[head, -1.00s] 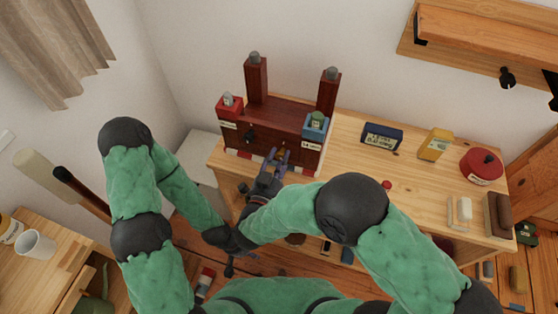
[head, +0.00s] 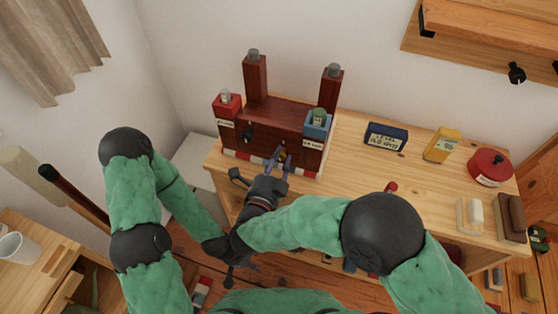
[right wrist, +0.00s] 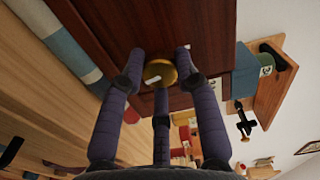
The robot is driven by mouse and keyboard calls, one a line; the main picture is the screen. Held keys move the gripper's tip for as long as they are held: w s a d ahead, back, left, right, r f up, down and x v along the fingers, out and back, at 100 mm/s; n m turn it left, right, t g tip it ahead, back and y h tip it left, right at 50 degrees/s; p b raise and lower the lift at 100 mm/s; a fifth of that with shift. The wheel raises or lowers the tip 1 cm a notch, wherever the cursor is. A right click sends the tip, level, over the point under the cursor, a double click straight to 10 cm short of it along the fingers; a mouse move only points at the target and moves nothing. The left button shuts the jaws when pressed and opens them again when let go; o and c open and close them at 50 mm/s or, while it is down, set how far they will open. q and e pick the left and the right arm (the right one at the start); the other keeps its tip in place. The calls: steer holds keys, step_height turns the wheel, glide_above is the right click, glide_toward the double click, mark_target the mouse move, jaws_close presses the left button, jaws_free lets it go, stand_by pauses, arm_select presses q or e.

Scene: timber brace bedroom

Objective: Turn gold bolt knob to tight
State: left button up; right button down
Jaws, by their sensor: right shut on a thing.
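The gold bolt knob (right wrist: 160,72) sits on the dark red-brown wooden front of the stand (head: 275,113). In the right wrist view it is round and gold with a small pale mark on its face. My right gripper (right wrist: 162,74) has its purple fingers around the knob, shut on it. In the head view this gripper (head: 279,158) reaches the stand's lower front and hides the knob. A black knob (head: 248,134) is on the same front, further left. My left gripper (head: 230,270) is low in the head view, dark, small and partly hidden, away from the stand; its jaws are unclear.
The stand has two upright posts, a red box (head: 227,107) at left and a blue box (head: 317,126) at right. On the wooden desk (head: 365,168) are a dark blue box (head: 386,136), a yellow packet (head: 441,145) and a red round tin (head: 490,167). A shelf (head: 478,58) hangs at upper right.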

steer(key=shift+s+f+m, duration=0.1)
steer(key=shift+f+m, duration=0.15)
steer(key=shift+m, duration=0.85)
steer(key=c, duration=0.9)
jaws_free()
steer(key=shift+a+r, duration=0.1)
steer(key=shift+r, duration=0.05)
steer(key=v, duration=1.2)
